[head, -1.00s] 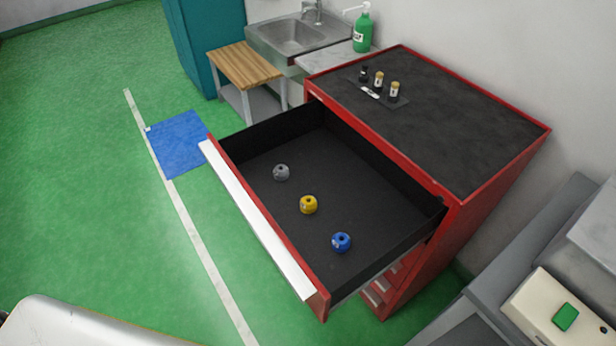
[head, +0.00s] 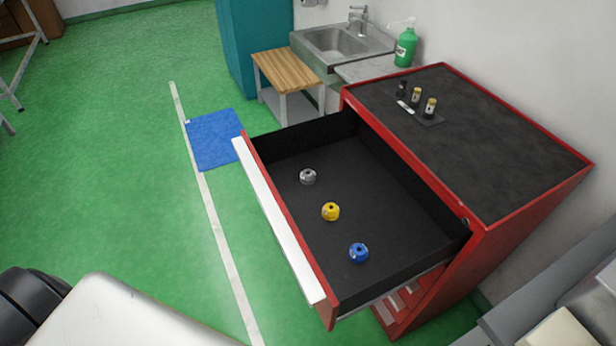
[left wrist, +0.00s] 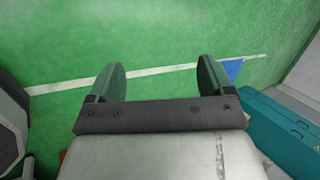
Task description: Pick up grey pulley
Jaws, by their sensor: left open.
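The grey pulley (head: 308,176) lies in the open drawer (head: 385,225) of the red cabinet, towards the drawer's far left part. A yellow pulley (head: 331,211) and a blue pulley (head: 358,253) lie in a row nearer to me. In the left wrist view my left gripper (left wrist: 162,80) is open and empty above the green floor, with its two fingers well apart. It holds nothing and no pulley shows in that view. In the head view neither gripper's fingers show.
The drawer's white front edge (head: 275,220) and black walls stand around the pulleys. Small bottles (head: 431,107) stand on the red cabinet's top (head: 480,140). A wooden stool (head: 286,68), a sink (head: 345,42) and a blue mat (head: 212,140) are behind.

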